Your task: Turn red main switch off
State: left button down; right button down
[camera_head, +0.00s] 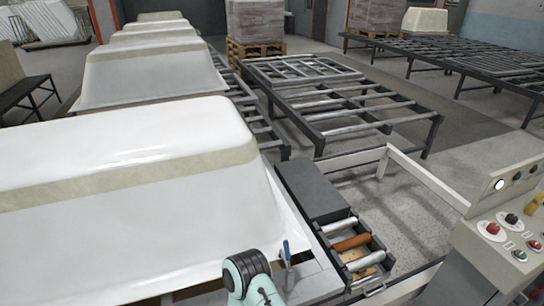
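A light-coloured control console (470,245) stands at the lower right. On its sloped face are a red button (493,228), a black knob (511,219) and green buttons (520,255). A yellow part (537,203) sits at the right picture edge, partly cut off. A small red spot shows on the upright panel above, near the edge. I cannot tell which red control is the main switch, or its position. A teal and black link of my own arm shows at the bottom centre, well left of the console. Neither gripper is in view.
White bathtub shells (130,175) stand in a row on the left. A roller conveyor (350,245) and a pale rail (425,180) lie between them and the console. Black roller tables (340,100) stand behind. Grey floor shows between the tables.

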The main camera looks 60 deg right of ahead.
aim_at(493, 229)
jog(key=z, duration=3.65)
jog(key=i+l+u, duration=0.1)
jog(key=u, duration=0.35)
jog(key=i+l+u, duration=0.15)
jog(key=u, duration=0.3)
jog(key=i+l+u, duration=0.1)
jog(key=u, duration=0.35)
jog(key=l, duration=0.1)
